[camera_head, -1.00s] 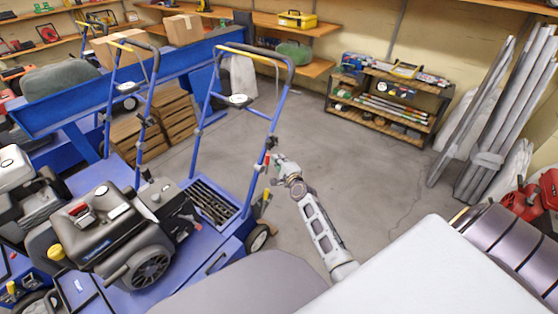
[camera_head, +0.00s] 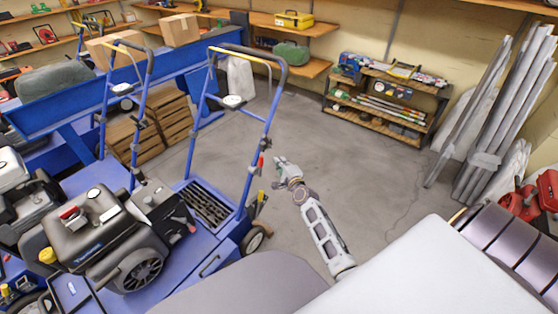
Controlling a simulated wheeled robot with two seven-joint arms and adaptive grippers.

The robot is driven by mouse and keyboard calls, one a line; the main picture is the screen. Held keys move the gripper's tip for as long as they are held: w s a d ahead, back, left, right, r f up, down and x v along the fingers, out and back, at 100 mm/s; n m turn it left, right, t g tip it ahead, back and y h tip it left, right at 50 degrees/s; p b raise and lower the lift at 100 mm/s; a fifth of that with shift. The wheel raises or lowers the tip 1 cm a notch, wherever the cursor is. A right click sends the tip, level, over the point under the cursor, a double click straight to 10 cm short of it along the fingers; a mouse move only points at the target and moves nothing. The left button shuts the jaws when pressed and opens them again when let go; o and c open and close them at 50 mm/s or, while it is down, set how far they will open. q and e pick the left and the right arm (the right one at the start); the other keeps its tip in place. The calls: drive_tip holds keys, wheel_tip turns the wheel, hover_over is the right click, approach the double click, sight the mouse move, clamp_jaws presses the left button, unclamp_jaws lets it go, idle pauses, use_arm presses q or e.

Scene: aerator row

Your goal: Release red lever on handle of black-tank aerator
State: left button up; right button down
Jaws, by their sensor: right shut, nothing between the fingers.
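The black-tank aerator has a dark tank (camera_head: 92,222) with a yellow cap and a red part on top, at the lower left. Its tall blue handle (camera_head: 265,132) stands upright in the middle left, with a dark grip across the top. A small red lever (camera_head: 261,161) shows low on the handle's right post. My right gripper (camera_head: 279,163) is just right of the red lever, with a small gap seen between them. It is shut and empty. Depth between gripper and lever is hard to tell. My left gripper is out of view.
A second blue handle (camera_head: 142,105) stands further left. A low wooden shelf unit (camera_head: 386,100) with tools stands at the back. Grey metal posts (camera_head: 500,120) lean at the right wall. The grey floor (camera_head: 365,185) right of the handle is clear.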

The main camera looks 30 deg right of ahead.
use_arm(q)
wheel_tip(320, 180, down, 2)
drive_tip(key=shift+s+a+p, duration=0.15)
drive_tip(key=shift+p, duration=0.5)
use_arm(e)
drive_tip(key=s+a, duration=0.1)
drive_tip(key=s, duration=0.6)
drive_tip(key=shift+s+r, duration=0.25)
drive_tip(key=shift+r, duration=0.15)
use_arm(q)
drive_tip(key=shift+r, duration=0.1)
use_arm(e)
drive_tip(key=shift+a, duration=0.1)
